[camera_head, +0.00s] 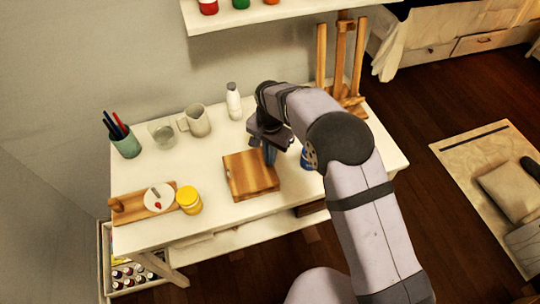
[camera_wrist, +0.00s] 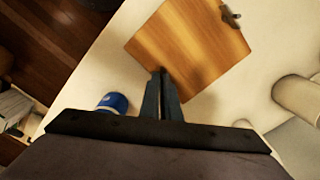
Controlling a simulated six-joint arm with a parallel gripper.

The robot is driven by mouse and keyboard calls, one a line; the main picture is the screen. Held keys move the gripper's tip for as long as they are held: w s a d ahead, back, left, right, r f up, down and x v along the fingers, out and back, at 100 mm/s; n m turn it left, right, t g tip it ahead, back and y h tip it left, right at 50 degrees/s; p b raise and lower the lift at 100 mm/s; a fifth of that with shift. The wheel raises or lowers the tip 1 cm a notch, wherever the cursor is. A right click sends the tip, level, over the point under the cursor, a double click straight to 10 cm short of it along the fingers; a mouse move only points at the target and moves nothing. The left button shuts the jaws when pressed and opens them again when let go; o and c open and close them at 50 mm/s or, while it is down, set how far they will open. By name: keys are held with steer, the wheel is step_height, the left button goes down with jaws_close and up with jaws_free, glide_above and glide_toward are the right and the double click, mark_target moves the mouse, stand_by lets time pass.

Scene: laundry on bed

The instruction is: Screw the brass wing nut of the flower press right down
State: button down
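The flower press (camera_head: 250,176) is a flat, striped wooden block lying on the white table. In the wrist view the press (camera_wrist: 185,45) fills the upper middle. A small greyish winged piece, likely the wing nut (camera_wrist: 231,16), sits at its upper right edge; its brass colour and height cannot be made out. In the head view the nut is too small to tell. My gripper (camera_head: 270,160) points down at the far right edge of the press, away from the nut. In the wrist view its fingers (camera_wrist: 161,72) are together, with nothing seen between them.
A blue jar (camera_wrist: 113,102) stands close beside the gripper. A mug (camera_head: 196,120), white bottle (camera_head: 234,101), glass (camera_head: 162,134) and pen cup (camera_head: 125,143) line the back. A yellow jar (camera_head: 189,200) stands left of the press, and an easel (camera_head: 342,55) at the right back.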

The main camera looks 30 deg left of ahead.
steer(key=shift+m, duration=1.2)
steer(key=shift+r, duration=0.1)
stand_by(0.4)
steer(key=c, duration=2)
jaws_free()
steer(key=shift+r+b, duration=0.95)
steer(key=shift+r, duration=2.7)
